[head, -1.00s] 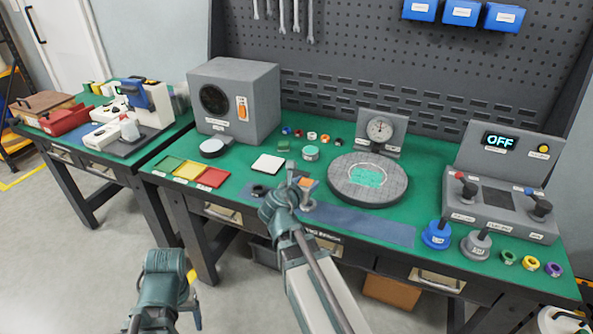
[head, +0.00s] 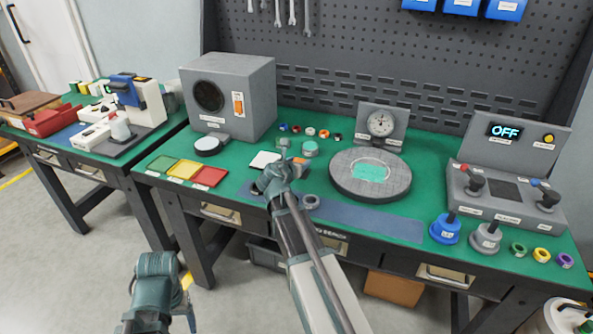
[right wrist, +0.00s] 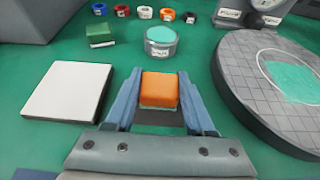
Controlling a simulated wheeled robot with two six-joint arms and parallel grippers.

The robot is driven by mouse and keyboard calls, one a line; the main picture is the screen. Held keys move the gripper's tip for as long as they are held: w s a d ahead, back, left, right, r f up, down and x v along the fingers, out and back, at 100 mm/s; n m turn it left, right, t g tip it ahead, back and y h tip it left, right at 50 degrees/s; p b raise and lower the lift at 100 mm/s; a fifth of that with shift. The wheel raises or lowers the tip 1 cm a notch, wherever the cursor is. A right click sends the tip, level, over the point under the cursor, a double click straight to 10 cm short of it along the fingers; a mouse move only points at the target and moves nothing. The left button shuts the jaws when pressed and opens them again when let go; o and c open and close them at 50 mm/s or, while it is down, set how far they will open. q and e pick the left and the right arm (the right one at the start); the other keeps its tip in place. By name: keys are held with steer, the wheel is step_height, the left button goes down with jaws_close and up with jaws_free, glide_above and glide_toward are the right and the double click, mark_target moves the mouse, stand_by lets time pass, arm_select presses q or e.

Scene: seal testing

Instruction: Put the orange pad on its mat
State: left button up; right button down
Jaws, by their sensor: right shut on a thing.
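The orange pad (right wrist: 159,90) is a small block with rounded edges. It sits between the fingers of my right gripper (right wrist: 158,84), which is shut on it, over the green bench top. In the head view a bit of the pad (head: 299,160) shows beside the right gripper (head: 290,156); the rest is hidden. I cannot tell whether its underside touches anything. A white square tile (right wrist: 68,91) lies left of the gripper; I cannot tell which surface is the pad's mat. My left gripper (head: 188,306) is low at the front, off the bench, its fingers unclear.
A green block (right wrist: 100,35) and a round teal-topped dish (right wrist: 160,41) stand just behind the pad. A large round grey plate (right wrist: 252,102) is close on the right. Red, yellow and green squares (head: 185,170) lie left. A blue-grey strip (head: 370,221) runs along the front.

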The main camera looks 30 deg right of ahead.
steer(key=shift+f+b, duration=0.35)
steer(key=shift+f, duration=0.5)
steer(key=shift+r, duration=0.1)
arm_select(q)
steer(key=shift+a+f, duration=0.3)
steer(key=shift+f, duration=0.4)
arm_select(e)
steer(key=shift+f, duration=0.2)
arm_select(q)
steer(key=shift+w+f, duration=0.1)
steer(key=shift+f, duration=0.05)
arm_select(e)
steer(key=shift+c, duration=1.3)
jaws_free()
steer(key=shift+r, duration=0.15)
